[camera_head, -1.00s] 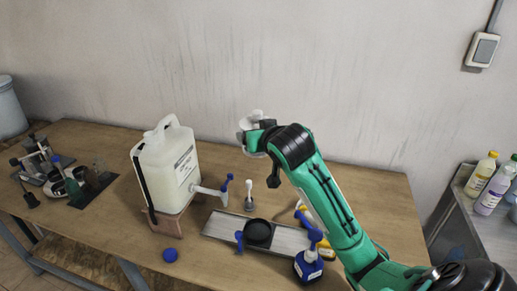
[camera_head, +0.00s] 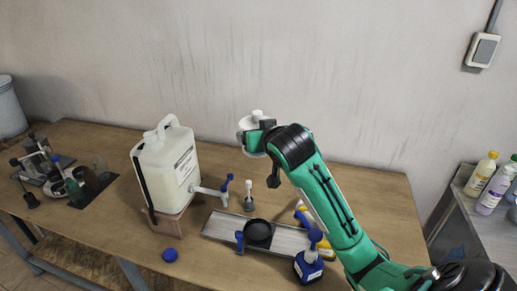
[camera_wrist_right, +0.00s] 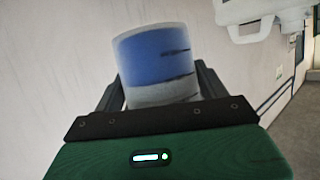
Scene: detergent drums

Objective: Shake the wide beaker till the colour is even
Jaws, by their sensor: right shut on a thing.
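My right gripper (camera_head: 256,136) is raised above the table in front of the wall and shut on the wide beaker. The beaker shows in the right wrist view (camera_wrist_right: 156,60) between the two dark fingers. Its contents look uneven: a blue band, dark streaks at the right side and a greyish-white part below. In the head view only pale parts of the beaker (camera_head: 257,114) show around the gripper, which hides the rest. My left gripper is not in view.
A large whitish canister (camera_head: 168,165) with a tap stands on a wooden stand left of my arm. Glassware stands far left.

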